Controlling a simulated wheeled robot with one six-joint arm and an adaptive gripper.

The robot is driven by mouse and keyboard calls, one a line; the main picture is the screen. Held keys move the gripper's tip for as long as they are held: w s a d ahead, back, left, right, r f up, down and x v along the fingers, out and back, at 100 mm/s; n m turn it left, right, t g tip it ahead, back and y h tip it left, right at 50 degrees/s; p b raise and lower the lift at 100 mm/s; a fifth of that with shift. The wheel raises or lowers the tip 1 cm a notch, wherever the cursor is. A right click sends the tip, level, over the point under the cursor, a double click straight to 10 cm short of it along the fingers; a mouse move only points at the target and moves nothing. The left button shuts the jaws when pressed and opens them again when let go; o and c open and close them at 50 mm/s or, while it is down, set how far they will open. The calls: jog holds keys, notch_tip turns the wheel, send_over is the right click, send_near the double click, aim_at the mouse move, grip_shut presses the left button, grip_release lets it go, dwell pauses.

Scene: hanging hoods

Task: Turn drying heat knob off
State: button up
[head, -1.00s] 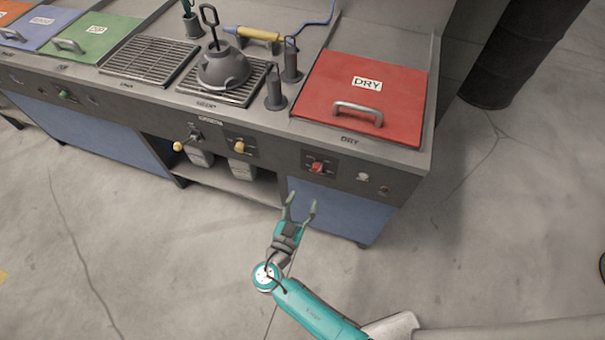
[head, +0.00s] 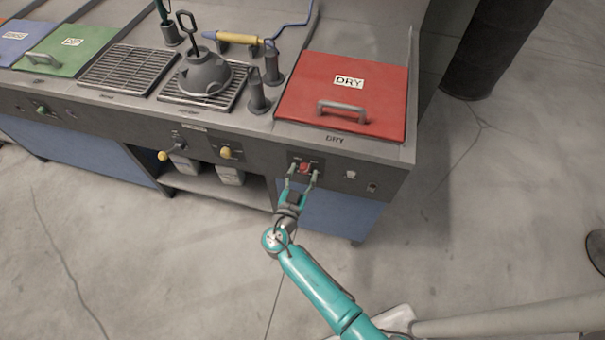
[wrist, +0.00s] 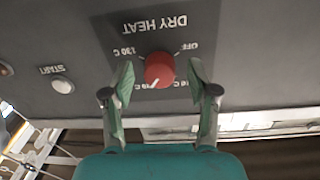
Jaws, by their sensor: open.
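The red drying heat knob (head: 304,168) is on the front panel below the red DRY lid. In the wrist view the knob (wrist: 159,69) sits on a dark plate marked DRY HEAT (wrist: 155,22), which appears upside down. OFF is printed at its upper right and 130 C at its upper left. A pale pointer mark on the knob points to the lower left in that view, away from OFF. My gripper (head: 302,180) is open, with one fingertip on each side of the knob. In the wrist view a gap shows between the knob and each finger of my gripper (wrist: 160,84).
A pale START button (wrist: 63,86) is on the same panel. The red DRY lid (head: 345,96) with its grey handle is above on the counter. Yellow-ended knobs (head: 225,152) are left along the panel. Open floor (head: 480,240) lies to the right.

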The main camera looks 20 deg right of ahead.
grip_shut()
